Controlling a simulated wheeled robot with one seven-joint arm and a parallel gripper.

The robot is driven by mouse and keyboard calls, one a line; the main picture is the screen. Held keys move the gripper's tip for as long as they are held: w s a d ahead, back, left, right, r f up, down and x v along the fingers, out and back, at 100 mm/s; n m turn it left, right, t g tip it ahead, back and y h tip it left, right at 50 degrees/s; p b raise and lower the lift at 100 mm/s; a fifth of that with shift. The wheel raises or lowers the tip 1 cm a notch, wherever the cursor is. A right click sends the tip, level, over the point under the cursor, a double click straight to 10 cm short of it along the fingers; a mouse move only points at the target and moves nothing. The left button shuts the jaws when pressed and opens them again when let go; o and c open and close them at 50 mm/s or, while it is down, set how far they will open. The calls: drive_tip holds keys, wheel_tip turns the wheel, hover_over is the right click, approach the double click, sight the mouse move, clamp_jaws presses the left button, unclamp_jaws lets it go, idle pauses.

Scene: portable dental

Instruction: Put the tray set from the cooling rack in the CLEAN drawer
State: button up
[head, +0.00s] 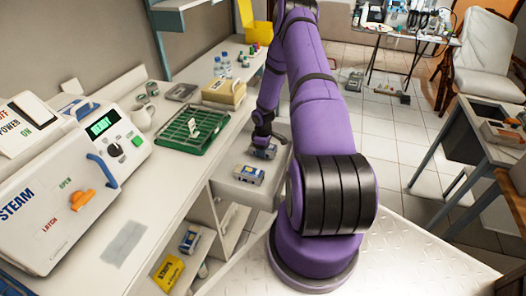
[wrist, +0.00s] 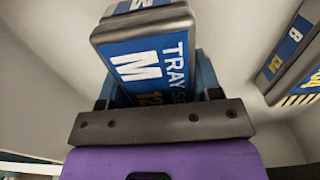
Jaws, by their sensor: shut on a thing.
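My gripper (head: 264,141) is shut on a blue-and-grey tray set (head: 263,152) at the open drawer (head: 235,189). In the wrist view my gripper (wrist: 156,92) has its fingers on both sides of this tray set (wrist: 150,62), whose label reads "TRAY S…", "M" and a number starting with 12. Whether it touches the drawer floor I cannot tell. A second tray set (head: 248,175) lies in the drawer nearer the front; a tray set marked "B" and "104" (wrist: 290,55) shows at the right in the wrist view. The green cooling rack (head: 184,145) on the counter holds a white card. No CLEAN label is readable.
The steam sterilizer (head: 75,175) stands on the counter at left. An open shelf below holds another tray set (head: 190,240) and a yellow box (head: 168,272).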

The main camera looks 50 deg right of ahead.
drive_tip(key=shift+f, duration=0.5)
drive_tip(key=shift+f, duration=0.1)
drive_tip(key=o, duration=1.1)
